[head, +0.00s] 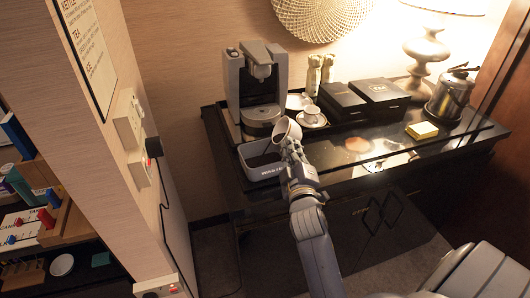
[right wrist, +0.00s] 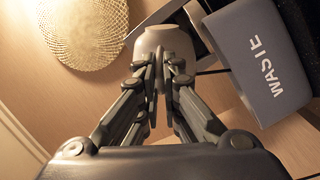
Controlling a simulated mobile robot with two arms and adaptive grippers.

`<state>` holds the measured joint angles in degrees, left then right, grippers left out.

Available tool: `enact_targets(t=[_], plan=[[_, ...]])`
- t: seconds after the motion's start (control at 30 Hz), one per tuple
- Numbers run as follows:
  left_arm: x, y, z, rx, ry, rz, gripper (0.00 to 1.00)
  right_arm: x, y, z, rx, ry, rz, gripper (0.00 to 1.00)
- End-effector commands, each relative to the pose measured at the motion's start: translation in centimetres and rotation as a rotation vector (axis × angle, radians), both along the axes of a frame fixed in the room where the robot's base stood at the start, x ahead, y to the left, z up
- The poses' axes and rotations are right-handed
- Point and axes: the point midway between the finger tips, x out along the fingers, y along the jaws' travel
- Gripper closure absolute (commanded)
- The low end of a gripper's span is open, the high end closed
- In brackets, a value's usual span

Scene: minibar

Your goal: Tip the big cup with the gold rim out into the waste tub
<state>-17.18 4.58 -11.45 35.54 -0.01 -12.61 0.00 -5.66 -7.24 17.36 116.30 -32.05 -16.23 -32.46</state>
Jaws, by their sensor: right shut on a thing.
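The big cup (head: 287,131) is tilted in my right gripper (head: 292,150), above the right side of the grey waste tub (head: 264,172). The right gripper is shut on the cup; in the right wrist view the fingers (right wrist: 158,80) meet at the cup's pale outside (right wrist: 165,42). The cup's opening shows as a brownish inside in the head view. I cannot make out its gold rim or what it holds. The tub, marked WASTE, also shows at the right of the right wrist view (right wrist: 245,50). My left gripper is not in view.
A coffee machine (head: 258,85) stands behind the tub. A small cup on a saucer (head: 312,117), black boxes (head: 376,91), a yellow box (head: 421,130) and a metal kettle (head: 451,95) stand on the black counter. A partition wall (head: 120,130) rises left.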

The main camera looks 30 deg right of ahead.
Motion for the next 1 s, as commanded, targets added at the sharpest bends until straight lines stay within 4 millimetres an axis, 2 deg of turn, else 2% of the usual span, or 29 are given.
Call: enact_targets(t=[1.0], plan=[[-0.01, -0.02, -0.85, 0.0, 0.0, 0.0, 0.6, 0.22, 0.29, -0.3, -0.105, 0.039, -0.002, 1.0]])
